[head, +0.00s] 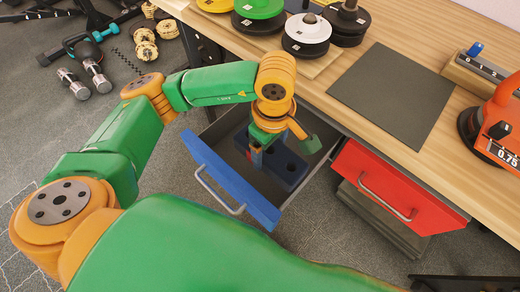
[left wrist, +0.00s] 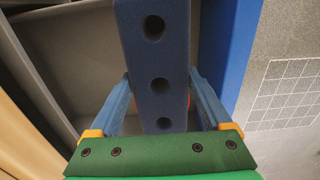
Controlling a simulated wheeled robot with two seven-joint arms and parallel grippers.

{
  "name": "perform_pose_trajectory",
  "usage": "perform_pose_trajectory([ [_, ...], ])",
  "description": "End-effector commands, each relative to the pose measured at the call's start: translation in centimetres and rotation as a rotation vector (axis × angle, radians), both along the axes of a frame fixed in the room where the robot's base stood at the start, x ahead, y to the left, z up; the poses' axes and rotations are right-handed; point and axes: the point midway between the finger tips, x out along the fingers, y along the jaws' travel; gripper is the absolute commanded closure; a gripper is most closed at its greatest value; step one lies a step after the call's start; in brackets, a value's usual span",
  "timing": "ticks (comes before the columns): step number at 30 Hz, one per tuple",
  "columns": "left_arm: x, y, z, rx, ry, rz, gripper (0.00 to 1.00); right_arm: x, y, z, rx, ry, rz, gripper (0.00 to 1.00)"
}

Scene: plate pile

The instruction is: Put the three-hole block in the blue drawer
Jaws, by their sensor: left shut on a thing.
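The three-hole block (head: 286,172) is dark navy and long, with round holes along its top. It is inside the outline of the open blue drawer (head: 232,184); whether it touches the drawer floor I cannot tell. My left gripper (head: 257,154) reaches down into the drawer and is shut on one end of the block. In the left wrist view, the blue fingers (left wrist: 163,88) press on both sides of the block (left wrist: 155,56). The drawer's blue front (left wrist: 232,45) shows to the right there. My right gripper is not in view.
A red drawer (head: 395,187) stands partly open to the right. Dumbbells (head: 92,70) lie on the floor at the left.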

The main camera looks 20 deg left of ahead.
Motion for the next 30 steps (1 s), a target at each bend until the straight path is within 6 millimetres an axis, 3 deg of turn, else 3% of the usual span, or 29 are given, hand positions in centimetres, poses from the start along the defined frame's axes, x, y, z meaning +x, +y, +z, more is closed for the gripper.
perform_pose_trajectory([
  [3,0.8,1.7,-2.4,0.001,0.005,0.004,0.88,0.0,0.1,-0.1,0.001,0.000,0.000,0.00],
  [11,2.1,4.2,-5.9,0.002,0.005,0.001,0.88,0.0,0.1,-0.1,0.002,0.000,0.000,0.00],
  [15,2.1,4.0,-8.3,-0.001,0.004,-0.002,0.88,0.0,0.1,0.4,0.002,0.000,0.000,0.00],
  [27,2.2,3.9,-9.2,-0.001,0.000,-0.003,0.88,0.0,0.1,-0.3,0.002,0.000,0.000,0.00],
  [28,2.1,3.9,-9.1,-0.001,0.000,-0.003,0.10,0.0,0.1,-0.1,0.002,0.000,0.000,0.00],
  [29,2.1,3.9,-9.0,-0.002,0.001,-0.003,0.02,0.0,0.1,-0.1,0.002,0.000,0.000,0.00],
  [30,2.1,3.9,-9.0,-0.001,0.000,-0.003,0.00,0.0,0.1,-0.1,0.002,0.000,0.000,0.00],
])
